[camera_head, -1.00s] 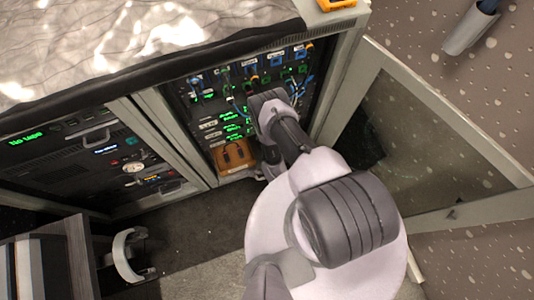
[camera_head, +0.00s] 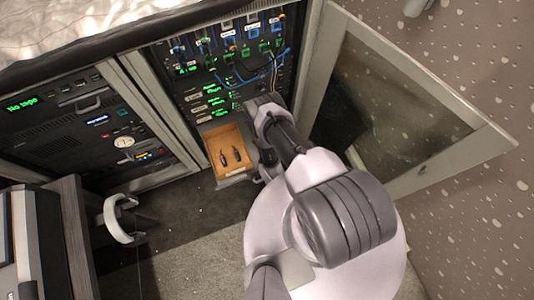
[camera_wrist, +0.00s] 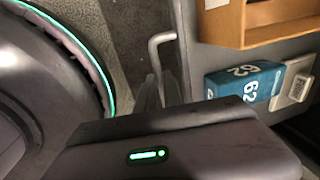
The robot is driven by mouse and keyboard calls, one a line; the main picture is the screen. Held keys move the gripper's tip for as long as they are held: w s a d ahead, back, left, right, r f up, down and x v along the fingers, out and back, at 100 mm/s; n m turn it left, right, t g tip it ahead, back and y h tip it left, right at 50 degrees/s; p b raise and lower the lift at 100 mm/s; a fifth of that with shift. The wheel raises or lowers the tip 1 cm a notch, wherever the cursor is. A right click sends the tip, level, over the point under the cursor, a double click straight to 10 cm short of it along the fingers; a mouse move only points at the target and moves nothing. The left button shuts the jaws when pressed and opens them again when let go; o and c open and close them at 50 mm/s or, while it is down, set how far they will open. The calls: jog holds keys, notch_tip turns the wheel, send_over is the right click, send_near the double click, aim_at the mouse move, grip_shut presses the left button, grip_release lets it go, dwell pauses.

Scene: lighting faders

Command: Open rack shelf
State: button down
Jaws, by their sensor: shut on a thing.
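The rack shelf is a grey pull-out shelf carrying an open wooden tray (camera_head: 216,160). In the head view it sticks out from the bottom of the open right-hand rack (camera_head: 205,75). Two small dark brown objects (camera_head: 230,157) lie in the tray. In the wrist view the tray (camera_wrist: 275,38) shows at the top right, beside a bent metal handle (camera_wrist: 155,48) on the shelf's front. My gripper (camera_wrist: 160,92) is at this handle and shut on it. In the head view my arm hides the fingers and the handle.
The glass rack door (camera_head: 385,125) stands open on the right, close to my arm. A neighbouring rack (camera_head: 90,130) is at left. A grey cabinet with a curved white handle (camera_head: 118,220) stands front left. A blue block marked 62 (camera_wrist: 243,83) is near the tray.

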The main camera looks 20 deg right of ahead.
jog(key=c, duration=1.5)
grip_release()
jog(key=s+r+p, duration=0.1)
jog(key=r+p, duration=0.2)
jog(key=r, duration=0.2)
jog(key=s+r+p, duration=0.1)
jog(key=r+p, duration=0.2)
jog(key=r, duration=0.3)
jog(key=s+r+p, duration=0.1)
jog(key=r+p, duration=0.2)
jog(key=r, duration=0.3)
jog(key=shift+s+r, duration=0.1)
